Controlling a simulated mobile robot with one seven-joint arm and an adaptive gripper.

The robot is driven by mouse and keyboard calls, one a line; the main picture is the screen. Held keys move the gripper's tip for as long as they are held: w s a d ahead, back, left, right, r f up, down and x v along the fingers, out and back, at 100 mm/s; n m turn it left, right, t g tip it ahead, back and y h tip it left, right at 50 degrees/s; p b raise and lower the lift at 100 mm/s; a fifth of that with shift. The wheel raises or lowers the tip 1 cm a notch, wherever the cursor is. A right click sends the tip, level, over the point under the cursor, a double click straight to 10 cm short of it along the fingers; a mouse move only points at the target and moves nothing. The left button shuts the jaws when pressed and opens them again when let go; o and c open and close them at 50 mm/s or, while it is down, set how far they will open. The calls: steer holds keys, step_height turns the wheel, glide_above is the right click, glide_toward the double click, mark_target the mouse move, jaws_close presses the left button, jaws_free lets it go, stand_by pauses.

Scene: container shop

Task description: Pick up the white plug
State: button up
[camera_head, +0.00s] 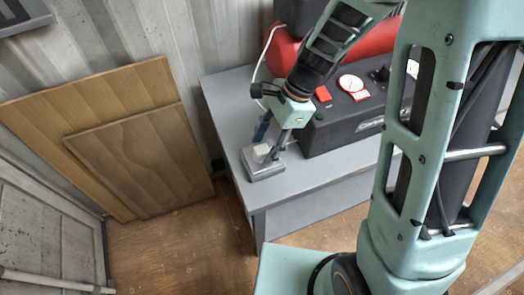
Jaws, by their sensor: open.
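A small white block-like object, which looks like the white plug (261,153), sits on top of a low grey box (265,171) near the table's left front corner. My gripper (271,147) points down from above, open. Its fingers are close to the white object, one behind it and one at its right. I cannot tell whether either finger touches it. Part of the white object's right side and back is hard to make out behind the gripper.
The grey table (232,108) carries a black and red machine (345,117) with a gauge, just right of my gripper. A white cable (262,55) hangs behind. Wooden boards (130,150) lean on the corrugated wall at left. The table's left end is mostly bare.

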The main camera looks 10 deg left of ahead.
steer(key=shift+f, duration=0.25)
jaws_close()
steer(key=shift+a+r, duration=0.1)
steer(key=shift+r, duration=0.1)
